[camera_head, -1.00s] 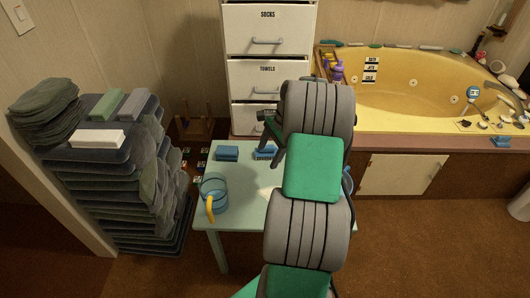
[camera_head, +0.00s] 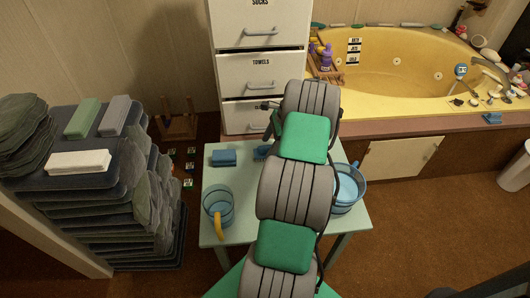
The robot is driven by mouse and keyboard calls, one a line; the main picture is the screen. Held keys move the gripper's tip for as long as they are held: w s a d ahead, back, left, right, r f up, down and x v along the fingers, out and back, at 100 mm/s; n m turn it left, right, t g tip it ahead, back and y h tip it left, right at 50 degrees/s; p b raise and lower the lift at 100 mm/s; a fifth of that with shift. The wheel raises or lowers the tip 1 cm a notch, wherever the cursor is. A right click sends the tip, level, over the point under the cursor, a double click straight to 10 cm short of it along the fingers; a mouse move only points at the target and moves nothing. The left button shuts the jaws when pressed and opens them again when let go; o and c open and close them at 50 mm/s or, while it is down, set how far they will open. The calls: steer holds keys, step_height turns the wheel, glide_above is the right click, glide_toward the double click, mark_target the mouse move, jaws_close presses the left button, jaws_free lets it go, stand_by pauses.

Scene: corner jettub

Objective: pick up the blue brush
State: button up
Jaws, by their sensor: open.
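A blue brush (camera_head: 262,152) lies on the pale green table (camera_head: 222,232), toward its back edge. My arm covers its right part. A plain blue block (camera_head: 224,157), perhaps a sponge, lies to its left on the same table. My gripper (camera_head: 264,106) shows only as a small dark part left of the arm's far end, in front of the lowest drawer. It appears above and beyond the brush, apart from it, and looks open and empty. My arm hides most of it.
A clear blue mug (camera_head: 218,206) with a yellow handle stands at the table's left. A blue bucket (camera_head: 347,188) stands at its right. White drawers (camera_head: 262,75) rise behind. A towel stack (camera_head: 120,200) stands left; the yellow tub (camera_head: 400,85) is back right.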

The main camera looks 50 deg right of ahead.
mark_target(264, 152)
steer(key=x, duration=0.5)
steer(key=shift+w+b, duration=0.25)
steer(key=shift+b, duration=0.15)
steer(key=shift+s+d+r, duration=0.1)
steer(key=c, duration=1.5)
